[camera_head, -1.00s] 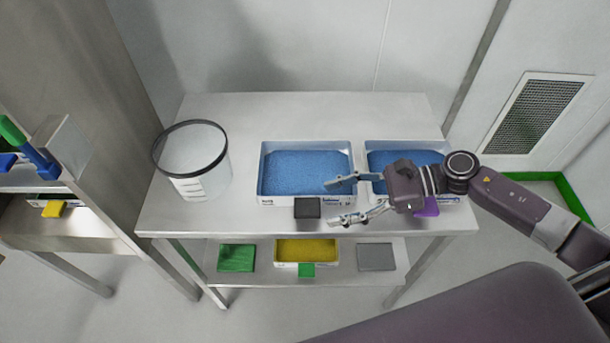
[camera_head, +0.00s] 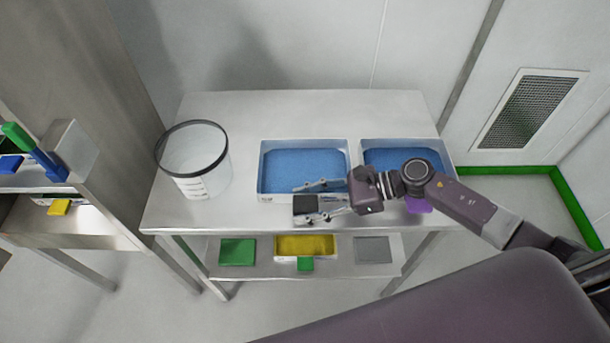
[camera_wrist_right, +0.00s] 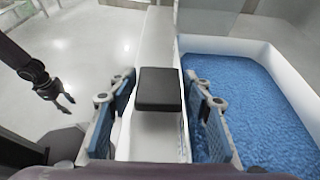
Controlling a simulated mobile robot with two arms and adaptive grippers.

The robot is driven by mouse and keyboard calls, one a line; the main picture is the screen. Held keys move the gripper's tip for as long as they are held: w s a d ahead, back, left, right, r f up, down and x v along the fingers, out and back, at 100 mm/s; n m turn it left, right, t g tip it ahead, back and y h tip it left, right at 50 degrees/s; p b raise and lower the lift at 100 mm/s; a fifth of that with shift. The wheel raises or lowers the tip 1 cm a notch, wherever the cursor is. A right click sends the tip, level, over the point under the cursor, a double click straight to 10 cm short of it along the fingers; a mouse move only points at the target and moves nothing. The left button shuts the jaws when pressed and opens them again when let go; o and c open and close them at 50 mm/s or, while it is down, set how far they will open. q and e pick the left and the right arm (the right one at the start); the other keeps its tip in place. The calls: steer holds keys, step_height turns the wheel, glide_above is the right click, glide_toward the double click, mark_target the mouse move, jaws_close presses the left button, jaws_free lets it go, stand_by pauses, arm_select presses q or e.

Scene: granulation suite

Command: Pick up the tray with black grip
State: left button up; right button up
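The tray (camera_head: 274,198) with the black grip stands on the table, filled with blue granules. Its black grip (camera_head: 306,204) sticks out at the tray's front. My right gripper (camera_head: 303,203) reaches in from the right with one finger on each side of the grip. In the right wrist view the grip (camera_wrist_right: 159,88) lies between the open fingers (camera_wrist_right: 156,82), with gaps on both sides. The tray's rim (camera_wrist_right: 293,84) shows there to the right. My left gripper (camera_wrist_right: 60,98) shows small at the left of the wrist view, empty, its fingers apart; the head view does not show it.
A second blue-filled tray (camera_head: 440,146) with a purple grip (camera_head: 418,205) stands to the right, partly behind my right arm. A clear round container (camera_head: 195,165) stands at left. The lower shelf holds a yellow-filled tray (camera_head: 305,245) with a green grip. The table's back (camera_head: 300,115) is clear.

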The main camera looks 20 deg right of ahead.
steer(key=shift+r, duration=0.1)
steer(key=c, duration=1.1)
steer(key=shift+o, duration=0.2)
steer(key=shift+r, duration=0.1)
step_height(320, 180, up, 20)
steer(key=b, duration=0.2)
steer(key=shift+b, duration=0.4)
steer(key=s+d+f+m+t+h, duration=0.1)
steer(key=s+d+f+m+t, duration=0.3)
steer(key=d, duration=0.2)
steer(key=shift+d+f+h, duration=0.15)
steer(key=shift+h, duration=0.25)
